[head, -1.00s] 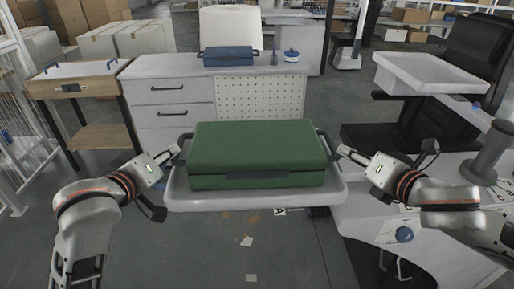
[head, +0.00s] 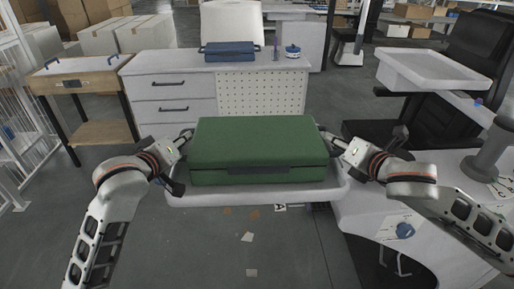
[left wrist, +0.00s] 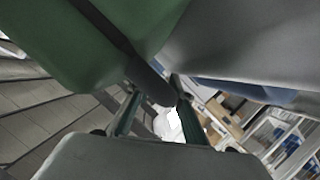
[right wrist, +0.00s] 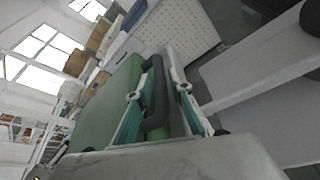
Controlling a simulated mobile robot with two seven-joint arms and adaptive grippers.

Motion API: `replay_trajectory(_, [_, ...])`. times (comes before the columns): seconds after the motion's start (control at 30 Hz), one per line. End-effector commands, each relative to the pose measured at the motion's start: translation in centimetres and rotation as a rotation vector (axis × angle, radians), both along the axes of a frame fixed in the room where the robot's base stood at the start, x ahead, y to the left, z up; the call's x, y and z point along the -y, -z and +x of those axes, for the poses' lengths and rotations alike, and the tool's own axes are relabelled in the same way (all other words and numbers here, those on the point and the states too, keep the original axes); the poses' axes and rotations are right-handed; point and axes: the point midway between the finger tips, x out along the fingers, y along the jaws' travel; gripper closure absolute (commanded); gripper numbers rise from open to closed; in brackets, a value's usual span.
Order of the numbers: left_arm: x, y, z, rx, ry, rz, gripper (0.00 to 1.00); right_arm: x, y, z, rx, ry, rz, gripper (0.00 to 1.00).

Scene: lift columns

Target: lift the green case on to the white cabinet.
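The green case (head: 257,145) lies flat on a light grey tray (head: 255,197) in the middle of the head view. It has a dark handle at each short end. My left gripper (head: 186,140) is at the left end; in the left wrist view its open fingers (left wrist: 157,112) stand either side of the dark handle (left wrist: 150,82). My right gripper (head: 332,140) is at the right end; in the right wrist view its open fingers (right wrist: 160,108) straddle the other handle (right wrist: 157,92). The white cabinet (head: 168,88), with drawers and a perforated panel, stands just behind the case.
A blue case (head: 230,53), a small bottle (head: 276,53) and a blue-and-white container (head: 293,51) stand on the cabinet top. Its front left top is bare. A wooden side table (head: 80,88) stands left; a white tray (head: 430,72) and black chair (head: 475,60) are right.

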Motion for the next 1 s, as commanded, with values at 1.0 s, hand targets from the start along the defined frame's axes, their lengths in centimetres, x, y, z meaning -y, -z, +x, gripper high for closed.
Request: replay_trajectory(1.0, [0.0,-1.1,0.1,0.011,0.000,-0.003,1.00,0.0,-1.2,0.1,0.012,0.001,0.002,1.00])
